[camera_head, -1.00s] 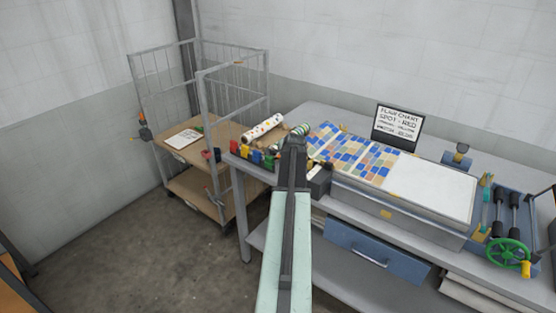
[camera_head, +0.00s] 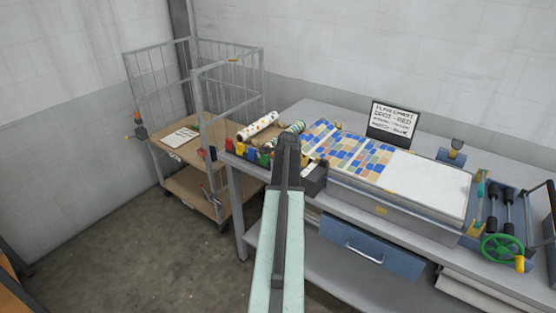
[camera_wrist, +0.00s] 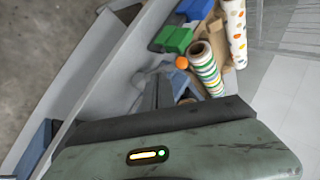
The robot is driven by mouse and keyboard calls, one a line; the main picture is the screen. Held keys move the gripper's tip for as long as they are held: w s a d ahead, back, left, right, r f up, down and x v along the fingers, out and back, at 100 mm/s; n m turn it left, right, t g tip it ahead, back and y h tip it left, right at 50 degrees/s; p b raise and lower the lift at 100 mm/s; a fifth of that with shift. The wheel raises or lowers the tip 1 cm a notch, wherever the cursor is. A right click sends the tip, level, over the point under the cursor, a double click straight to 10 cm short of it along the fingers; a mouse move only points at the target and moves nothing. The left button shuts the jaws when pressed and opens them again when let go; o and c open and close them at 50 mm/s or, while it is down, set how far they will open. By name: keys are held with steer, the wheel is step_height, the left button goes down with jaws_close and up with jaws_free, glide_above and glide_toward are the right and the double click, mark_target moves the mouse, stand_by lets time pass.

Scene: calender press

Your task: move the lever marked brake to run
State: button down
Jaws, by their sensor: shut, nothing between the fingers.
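No marking reading brake or run is legible in either view. At the right end of the bench, the press has a small upright teal lever (camera_head: 480,188) and a green handwheel (camera_head: 502,248) with a yellow knob. An orange-tipped handle (camera_head: 139,125) juts from the left side of the cage trolley. My gripper (camera_head: 287,142) is near the bench's left end, far left of the press controls. In the wrist view my gripper (camera_wrist: 158,92) is shut and empty, with rolls and coloured blocks beyond it.
The cage trolley (camera_head: 205,97) stands left of the bench. A patterned sheet (camera_head: 345,150) lies on the press bed beside a white area. A sign (camera_head: 394,122) stands behind it. A blue drawer (camera_head: 370,248) is under the bench.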

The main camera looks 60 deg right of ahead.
steer(key=p+v, duration=1)
steer(key=v, duration=0.3)
steer(key=shift+w+a+r+p, duration=0.25)
steer(key=shift+a+r+p, duration=0.05)
steer(key=shift+a+r, duration=0.05)
